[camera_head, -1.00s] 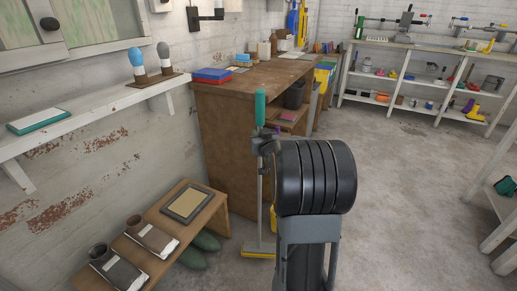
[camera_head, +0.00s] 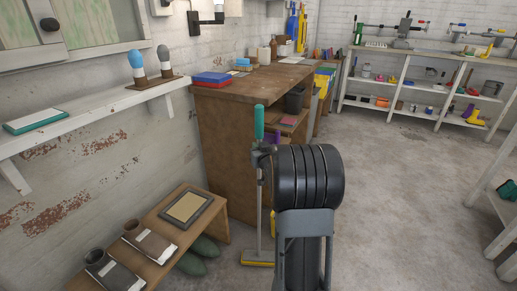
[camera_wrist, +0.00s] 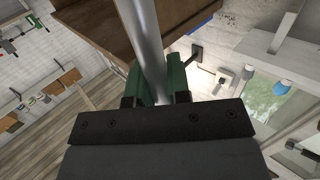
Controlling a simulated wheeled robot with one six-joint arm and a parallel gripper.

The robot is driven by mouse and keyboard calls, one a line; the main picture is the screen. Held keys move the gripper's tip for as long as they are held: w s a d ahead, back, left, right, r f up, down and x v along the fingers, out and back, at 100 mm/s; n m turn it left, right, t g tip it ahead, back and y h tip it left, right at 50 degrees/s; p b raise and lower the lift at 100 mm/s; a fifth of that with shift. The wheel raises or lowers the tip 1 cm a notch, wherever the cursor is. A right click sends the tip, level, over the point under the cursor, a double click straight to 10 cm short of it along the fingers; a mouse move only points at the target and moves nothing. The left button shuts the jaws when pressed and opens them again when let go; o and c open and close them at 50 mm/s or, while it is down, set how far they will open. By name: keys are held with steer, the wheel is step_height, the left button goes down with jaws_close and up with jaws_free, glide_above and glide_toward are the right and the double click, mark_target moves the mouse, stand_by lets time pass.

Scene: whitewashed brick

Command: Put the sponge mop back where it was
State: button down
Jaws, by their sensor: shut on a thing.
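The sponge mop has a teal grip (camera_head: 259,122), a thin grey pole and a flat yellow-edged sponge head (camera_head: 257,258). It stands nearly upright in front of the brown workbench, its head low at floor level; I cannot tell if it touches. My gripper (camera_head: 263,156) is shut on the pole just below the teal grip. In the wrist view the pole (camera_wrist: 140,35) runs up between my green fingers (camera_wrist: 157,88). My arm hides the floor right of the mop.
The brown workbench (camera_head: 222,150) stands just behind the mop. A purple-handled tool (camera_head: 277,142) shows behind the gripper. A low bench (camera_head: 150,236) with a frame and jars is at left, green boots (camera_head: 204,250) beneath. A white rack (camera_head: 420,80) lines the back. Open floor lies right.

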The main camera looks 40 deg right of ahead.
steer(key=shift+f, duration=0.15)
steer(key=c, duration=1.1)
jaws_free()
steer(key=r+p+v, duration=0.1)
steer(key=p+v, duration=0.1)
steer(key=v, duration=0.9)
steer(key=s+a+f+n+g+y, duration=0.1)
steer(key=s+a+g, duration=0.3)
steer(key=a, duration=0.4)
steer(key=s+a+f+n+g+y, duration=0.1)
steer(key=s+a+f+g+y, duration=0.1)
steer(key=s+a+g, duration=0.3)
steer(key=s+a+f+n+g+y, duration=0.1)
steer(key=s+a+g, duration=0.4)
steer(key=a, duration=0.5)
steer(key=shift+s+a+f+y, duration=0.2)
steer(key=shift+s+a+y, duration=0.2)
steer(key=shift+y, duration=0.2)
